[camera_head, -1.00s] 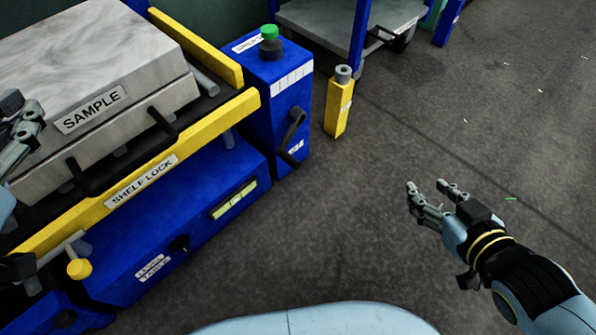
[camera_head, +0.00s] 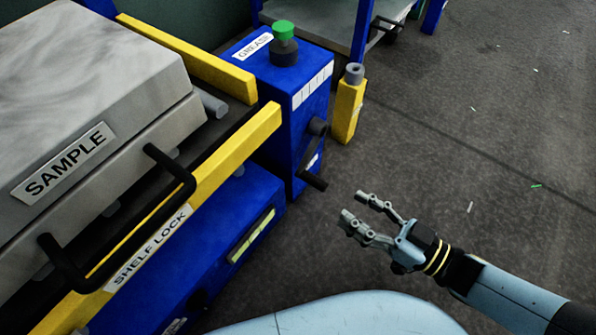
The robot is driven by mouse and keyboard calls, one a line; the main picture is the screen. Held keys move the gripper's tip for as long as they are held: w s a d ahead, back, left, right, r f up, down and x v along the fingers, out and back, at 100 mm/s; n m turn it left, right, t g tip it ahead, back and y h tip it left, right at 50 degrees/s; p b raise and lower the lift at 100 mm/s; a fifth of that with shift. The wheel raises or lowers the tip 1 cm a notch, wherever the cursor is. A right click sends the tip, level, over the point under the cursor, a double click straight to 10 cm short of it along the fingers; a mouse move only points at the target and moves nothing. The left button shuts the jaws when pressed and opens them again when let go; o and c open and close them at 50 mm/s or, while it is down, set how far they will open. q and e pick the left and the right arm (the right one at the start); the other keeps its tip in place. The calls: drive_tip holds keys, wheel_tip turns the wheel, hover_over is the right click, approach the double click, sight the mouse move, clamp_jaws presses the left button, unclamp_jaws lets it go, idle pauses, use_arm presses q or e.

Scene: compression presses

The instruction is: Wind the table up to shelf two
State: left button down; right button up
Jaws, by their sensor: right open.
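The blue table (camera_head: 225,215) fills the left, with a yellow bar (camera_head: 235,150) marked SHELF LOCK along its side. A grey block (camera_head: 120,60) marked SAMPLE, with a black handle, sits on top. A blue box (camera_head: 265,75) marked GREASE stands at the table's far end. A black crank (camera_head: 309,150) is on the box's side, its grip pointing down and to the right. My right gripper (camera_head: 353,208) is open and empty over the floor, to the right of and nearer than the crank, not touching it. My left gripper is out of view.
A green-topped knob (camera_head: 284,42) stands on the blue box. A yellow post (camera_head: 348,105) with a grey top stands just right of the box. A grey-topped cart (camera_head: 310,25) is behind. The floor to the right is open, with small scraps.

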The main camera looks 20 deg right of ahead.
drive_tip(key=x, duration=1)
drive_tip(key=shift+w+a, duration=0.1)
drive_tip(key=shift+a, duration=0.05)
clamp_jaws()
drive_tip(key=shift+f, duration=0.1)
drive_tip(key=c, duration=0.5)
unclamp_jaws()
drive_tip(key=o, duration=0.5)
